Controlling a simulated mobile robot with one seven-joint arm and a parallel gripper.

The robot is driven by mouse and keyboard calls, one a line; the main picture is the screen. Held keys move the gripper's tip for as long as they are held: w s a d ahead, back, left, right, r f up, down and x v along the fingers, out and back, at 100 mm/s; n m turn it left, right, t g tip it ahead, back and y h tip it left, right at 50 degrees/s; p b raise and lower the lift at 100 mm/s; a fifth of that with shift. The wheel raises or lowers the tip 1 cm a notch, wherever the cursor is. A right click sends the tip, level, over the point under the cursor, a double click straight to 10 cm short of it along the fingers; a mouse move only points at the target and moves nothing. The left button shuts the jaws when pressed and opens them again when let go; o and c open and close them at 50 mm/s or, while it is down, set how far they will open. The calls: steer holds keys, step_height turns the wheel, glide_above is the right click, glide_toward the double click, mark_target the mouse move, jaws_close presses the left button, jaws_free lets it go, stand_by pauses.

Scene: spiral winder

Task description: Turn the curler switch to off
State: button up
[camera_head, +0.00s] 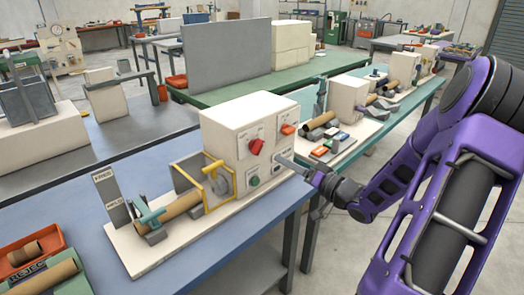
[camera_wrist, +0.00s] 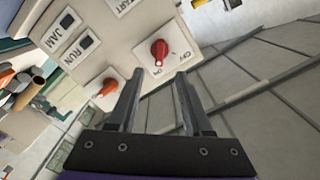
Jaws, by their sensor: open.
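The cream winder box (camera_head: 245,125) stands on the blue bench. A red knob (camera_head: 256,147) and an orange knob (camera_head: 288,129) are on its front. In the wrist view a red knob (camera_wrist: 159,49) sits on a plate marked ON and OFF; its exact setting is hard to tell. An orange knob (camera_wrist: 107,88) is to its left. I cannot read which one is labelled curler. My gripper (camera_head: 284,161) is at the right of the panel. In the wrist view my gripper (camera_wrist: 159,74) is open and empty, fingertips just short of the red knob, which shows beyond the gap.
A yellow guard frame (camera_head: 217,184) and a brown tube (camera_head: 182,206) are left of the box on the white base. A green button (camera_head: 254,181) is low on the panel. Another winder (camera_head: 347,97) stands on the bench behind. Open floor lies to the right.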

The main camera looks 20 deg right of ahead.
mark_target(261, 148)
steer(key=x, duration=1)
steer(key=shift+w+a+b, duration=0.1)
steer(key=shift+w+b, duration=0.1)
steer(key=shift+b, duration=0.1)
jaws_close()
